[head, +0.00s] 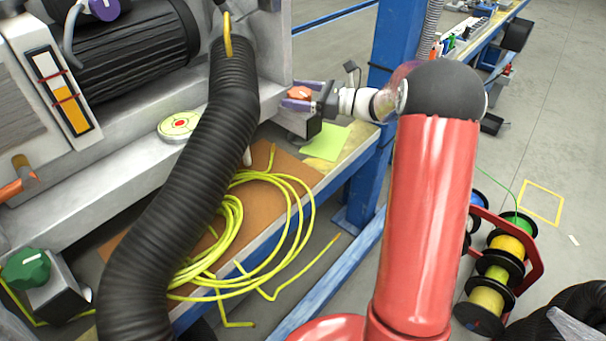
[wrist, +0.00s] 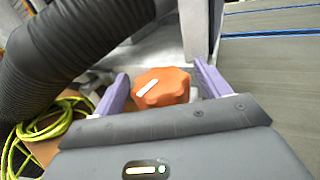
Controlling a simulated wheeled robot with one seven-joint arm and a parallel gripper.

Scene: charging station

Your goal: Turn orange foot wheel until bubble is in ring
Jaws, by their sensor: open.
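The orange foot wheel (head: 299,93) sits on a foot at the right end of the grey machine base. In the wrist view the orange wheel (wrist: 161,87), with a white mark on its top, lies between the two purple fingers. My gripper (wrist: 160,88) is open around it, with a small gap visible at the right finger; contact at the left finger is unclear. In the head view my gripper (head: 300,98) reaches the wheel from the right. The round level (head: 179,125) is on the machine's ledge, with a red centre in a pale green face; bubble and ring are too small to tell apart.
A thick black corrugated hose (head: 180,190) hangs in front of the machine, left of my gripper. A green foot wheel (head: 26,268) is at the lower left. Yellow cable (head: 235,225) lies coiled on the bench below. A blue post (head: 400,40) stands behind my arm.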

